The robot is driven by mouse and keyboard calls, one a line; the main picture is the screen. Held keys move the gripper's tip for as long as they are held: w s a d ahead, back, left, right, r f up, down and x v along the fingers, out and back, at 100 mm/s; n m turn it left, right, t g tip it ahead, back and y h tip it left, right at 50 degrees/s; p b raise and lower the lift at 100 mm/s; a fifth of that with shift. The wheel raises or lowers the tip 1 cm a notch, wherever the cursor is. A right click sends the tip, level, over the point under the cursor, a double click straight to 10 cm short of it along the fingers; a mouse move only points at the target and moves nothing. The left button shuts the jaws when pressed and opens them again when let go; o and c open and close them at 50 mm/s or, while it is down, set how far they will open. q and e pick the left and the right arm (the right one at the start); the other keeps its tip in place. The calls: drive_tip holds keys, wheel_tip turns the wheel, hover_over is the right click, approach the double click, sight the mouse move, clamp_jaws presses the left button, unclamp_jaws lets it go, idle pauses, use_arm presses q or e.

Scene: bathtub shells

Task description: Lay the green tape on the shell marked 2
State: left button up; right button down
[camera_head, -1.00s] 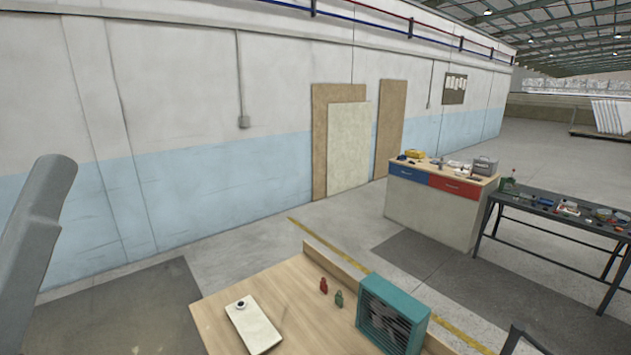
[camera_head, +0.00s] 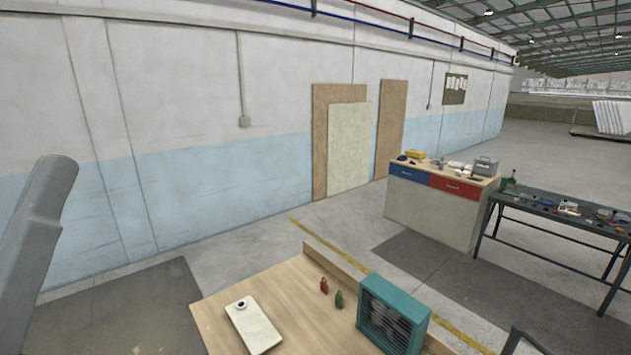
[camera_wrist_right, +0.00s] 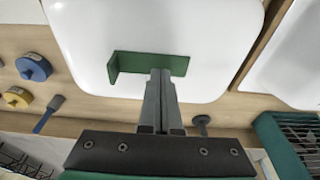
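In the right wrist view a green strip of tape (camera_wrist_right: 155,64), bent at its left end, lies at the fingertips of my right gripper (camera_wrist_right: 161,74). The fingers are close together and seem to pinch it. Behind it is a white shell (camera_wrist_right: 140,22) with rounded corners; the strip appears over its near edge, and I cannot tell whether they touch. A second white shell (camera_wrist_right: 290,60) is at the right. No number shows on either. In the head view my left arm is at the left edge; its gripper is out of frame.
In the right wrist view a blue roll (camera_wrist_right: 34,66), a yellow roll (camera_wrist_right: 17,97) and a blue-handled tool (camera_wrist_right: 48,114) lie at the left. A teal fan (camera_head: 393,312) stands on the wooden table (camera_head: 300,290) near small red and green figures. A white slab (camera_head: 253,328) lies there too.

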drive_tip(key=shift+f+b, duration=0.6)
drive_tip(key=shift+f, duration=0.05)
idle(1.3)
wheel_tip(320, 180, up, 7)
drive_tip(key=p, duration=0.7)
